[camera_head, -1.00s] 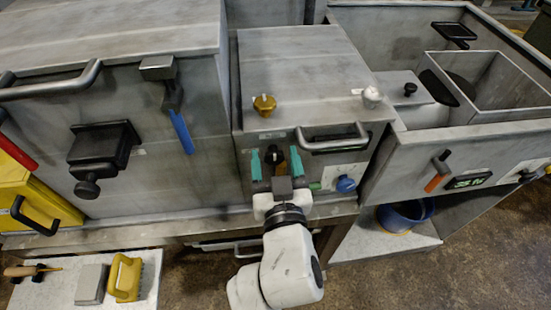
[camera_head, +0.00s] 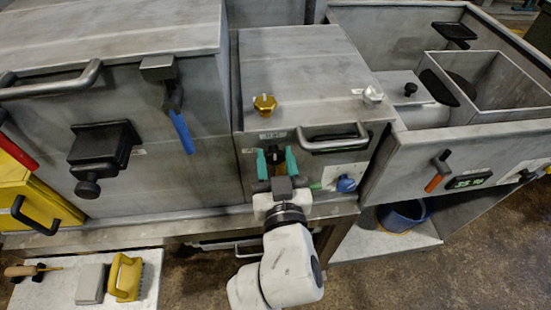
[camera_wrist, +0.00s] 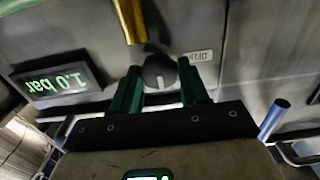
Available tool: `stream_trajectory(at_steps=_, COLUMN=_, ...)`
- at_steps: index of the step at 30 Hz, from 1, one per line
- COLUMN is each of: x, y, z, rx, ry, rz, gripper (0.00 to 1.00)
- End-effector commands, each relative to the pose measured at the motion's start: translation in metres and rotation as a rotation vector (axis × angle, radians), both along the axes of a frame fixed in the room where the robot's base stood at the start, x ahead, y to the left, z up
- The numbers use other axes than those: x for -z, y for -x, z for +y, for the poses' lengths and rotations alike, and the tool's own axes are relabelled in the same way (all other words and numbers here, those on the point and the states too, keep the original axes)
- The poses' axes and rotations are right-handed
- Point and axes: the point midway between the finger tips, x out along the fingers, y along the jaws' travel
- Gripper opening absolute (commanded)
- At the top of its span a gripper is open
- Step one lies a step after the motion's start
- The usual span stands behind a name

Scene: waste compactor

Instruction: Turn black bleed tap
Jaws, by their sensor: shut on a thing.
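The black bleed tap (camera_wrist: 160,74) is a round dark knob with a pale pointer mark on the front of the middle grey box. In the wrist view it sits between the two green fingers of my gripper (camera_wrist: 158,90), which are shut on its sides. In the head view my gripper (camera_head: 277,162) reaches the box front from below, with a finger on each side of the dark tap (camera_head: 274,155). The fingers partly hide the tap there.
A gold knob (camera_head: 264,104) and a white knob (camera_head: 373,94) stand on the box top. A bar handle (camera_head: 335,140) and a blue knob (camera_head: 346,184) are right of my gripper. In the wrist view, a display (camera_wrist: 57,82) reads 1.0 bar.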

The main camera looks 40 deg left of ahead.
Motion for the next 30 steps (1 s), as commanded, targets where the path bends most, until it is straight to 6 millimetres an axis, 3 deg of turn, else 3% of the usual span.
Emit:
stream_trajectory(at_steps=11, x=-0.0003, y=0.0002, z=0.0003, rx=0.001, ry=0.134, rz=-0.152, gripper=0.14)
stream_trajectory(at_steps=30, x=0.0006, y=0.002, z=0.0017, rx=-0.001, ry=0.527, rz=-0.612, gripper=0.14)
